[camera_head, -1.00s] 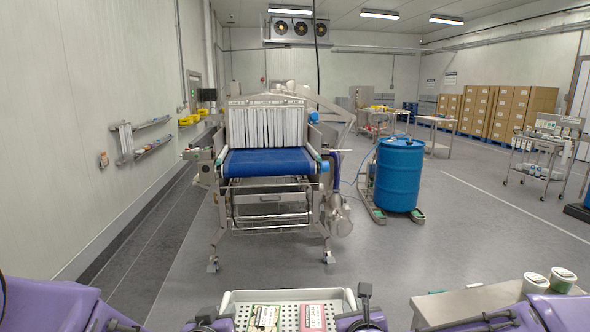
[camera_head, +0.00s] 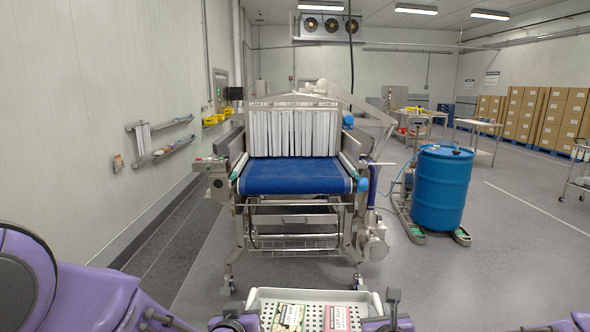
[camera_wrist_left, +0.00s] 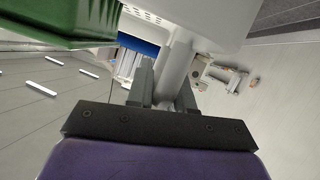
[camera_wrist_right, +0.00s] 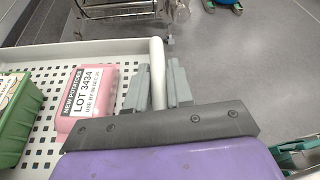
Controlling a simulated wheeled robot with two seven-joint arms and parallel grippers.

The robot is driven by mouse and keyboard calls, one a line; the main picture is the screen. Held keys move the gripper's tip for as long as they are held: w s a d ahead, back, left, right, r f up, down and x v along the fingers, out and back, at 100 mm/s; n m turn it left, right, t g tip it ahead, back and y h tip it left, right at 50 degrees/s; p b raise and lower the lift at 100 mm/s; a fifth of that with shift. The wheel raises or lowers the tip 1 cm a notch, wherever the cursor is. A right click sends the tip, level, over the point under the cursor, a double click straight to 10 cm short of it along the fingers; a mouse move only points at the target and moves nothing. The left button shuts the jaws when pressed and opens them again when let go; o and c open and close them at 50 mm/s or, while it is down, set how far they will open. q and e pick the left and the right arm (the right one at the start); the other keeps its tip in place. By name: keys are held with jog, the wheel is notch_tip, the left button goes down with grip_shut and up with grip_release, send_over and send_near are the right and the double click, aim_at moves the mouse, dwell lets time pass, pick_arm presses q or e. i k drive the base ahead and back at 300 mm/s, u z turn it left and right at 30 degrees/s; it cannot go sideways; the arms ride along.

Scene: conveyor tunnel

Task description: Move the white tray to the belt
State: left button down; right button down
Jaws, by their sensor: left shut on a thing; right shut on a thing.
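The white tray (camera_head: 316,295) is held up in front of me at the bottom of the head view. It is perforated and carries a green pack (camera_head: 288,317) and a pink pack (camera_head: 337,317); the pink pack's label reads new potatoes, lot 3434, in the right wrist view. My left gripper (camera_wrist_left: 168,85) is shut on the tray's left rim. My right gripper (camera_wrist_right: 159,85) is shut on the tray's right rim. The blue belt (camera_head: 292,176) lies ahead, beyond the tray, running into a tunnel behind white strip curtains (camera_head: 293,134).
A blue drum (camera_head: 441,188) on a wheeled stand is right of the conveyor. A control box (camera_head: 209,165) juts from the conveyor's left side. Stacked cardboard boxes (camera_head: 530,115) stand far right. The floor between the tray and the conveyor is clear.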

aim_at(294, 167)
jog(key=i, duration=1.85)
jog(key=u, duration=0.2)
